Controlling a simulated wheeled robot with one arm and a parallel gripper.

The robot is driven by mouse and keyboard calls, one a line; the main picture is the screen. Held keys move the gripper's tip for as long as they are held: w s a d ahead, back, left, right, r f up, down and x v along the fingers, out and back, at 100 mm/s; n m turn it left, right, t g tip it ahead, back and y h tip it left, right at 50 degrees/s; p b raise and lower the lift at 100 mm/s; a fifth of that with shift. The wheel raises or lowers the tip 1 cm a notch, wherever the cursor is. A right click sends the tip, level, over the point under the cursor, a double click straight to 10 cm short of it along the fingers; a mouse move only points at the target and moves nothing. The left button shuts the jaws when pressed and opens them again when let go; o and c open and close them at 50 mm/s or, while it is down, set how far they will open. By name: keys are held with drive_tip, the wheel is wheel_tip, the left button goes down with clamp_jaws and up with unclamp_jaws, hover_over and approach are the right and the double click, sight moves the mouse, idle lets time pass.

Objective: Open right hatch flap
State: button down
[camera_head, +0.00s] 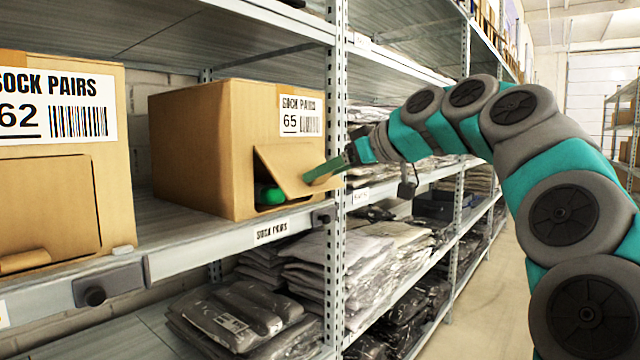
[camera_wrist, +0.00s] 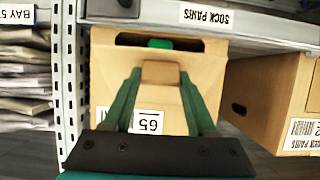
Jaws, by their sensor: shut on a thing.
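The right cardboard box (camera_head: 195,150), labelled SOCK PAIRS 65, stands on the shelf. Its hatch flap (camera_head: 283,170) is tilted outward from the front face, leaving a dark gap below it. A green item (camera_head: 270,194) shows inside the gap. My gripper (camera_head: 322,174) reaches in from the right and is shut on the flap's outer edge. The wrist view appears upside down; there my gripper's green fingers (camera_wrist: 160,76) close on both sides of the flap's tab (camera_wrist: 160,73), with the opening and green item (camera_wrist: 160,43) beyond.
A left box (camera_head: 60,190), labelled 62, stands beside it with its hatch flap shut. A metal upright (camera_head: 336,130) is close to the right of box 65. Bagged garments (camera_head: 240,315) fill the shelf below. The aisle (camera_head: 475,290) at the right is clear.

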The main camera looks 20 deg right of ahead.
drive_tip(key=shift+s+d+r, duration=0.1)
drive_tip(key=shift+s+r, duration=0.1)
drive_tip(key=shift+r, duration=0.8)
drive_tip(key=shift+c, duration=1)
unclamp_jaws()
drive_tip(key=shift+f, duration=0.1)
drive_tip(key=v, duration=0.7)
drive_tip(key=shift+s+d, duration=0.2)
drive_tip(key=shift+s, duration=0.15)
